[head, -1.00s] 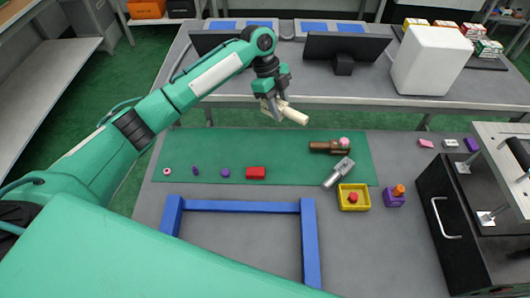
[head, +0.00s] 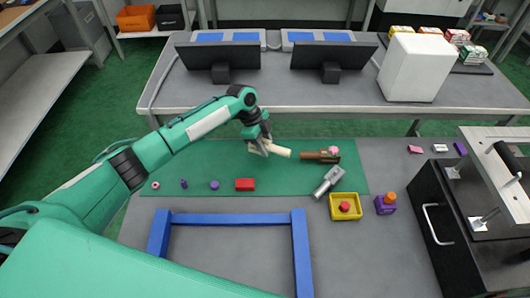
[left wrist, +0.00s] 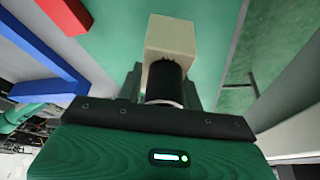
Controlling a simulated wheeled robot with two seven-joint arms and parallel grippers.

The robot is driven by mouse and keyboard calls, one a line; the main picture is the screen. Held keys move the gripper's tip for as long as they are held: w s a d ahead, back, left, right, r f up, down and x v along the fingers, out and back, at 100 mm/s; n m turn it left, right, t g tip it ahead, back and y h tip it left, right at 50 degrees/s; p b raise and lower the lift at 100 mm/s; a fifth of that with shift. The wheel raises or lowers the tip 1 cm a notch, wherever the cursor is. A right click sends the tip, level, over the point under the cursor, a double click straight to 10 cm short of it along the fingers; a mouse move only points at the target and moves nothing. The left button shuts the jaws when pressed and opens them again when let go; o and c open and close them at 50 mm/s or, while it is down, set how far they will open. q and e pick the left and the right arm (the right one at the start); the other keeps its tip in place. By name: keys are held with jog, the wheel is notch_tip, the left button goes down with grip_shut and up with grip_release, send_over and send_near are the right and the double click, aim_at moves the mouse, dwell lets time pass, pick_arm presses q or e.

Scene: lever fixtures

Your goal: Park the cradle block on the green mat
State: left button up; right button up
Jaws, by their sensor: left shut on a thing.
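My left gripper (head: 258,148) is shut on a cream block (head: 279,151), which I take to be the cradle block. It points right and lies over the upper middle of the green mat (head: 205,160). I cannot tell whether the block touches the mat. In the left wrist view the cream block (left wrist: 171,36) sticks out beyond the fingers, with a black round part (left wrist: 166,80) between them. The mat also shows there (left wrist: 115,30). My right gripper is not in view.
On the mat are a red block (head: 245,185), small purple pieces, a brown piece (head: 318,156) close right of the cream block, and a grey metal piece (head: 328,181). A yellow tray (head: 345,215) and blue frame (head: 230,219) are nearer. The mat's left part has free room.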

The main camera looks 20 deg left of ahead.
pick_arm(q)
jog(key=shift+f, duration=2.25)
jog(key=shift+f, duration=0.1)
jog(key=o, duration=1.1)
jog(key=shift+c, duration=0.2)
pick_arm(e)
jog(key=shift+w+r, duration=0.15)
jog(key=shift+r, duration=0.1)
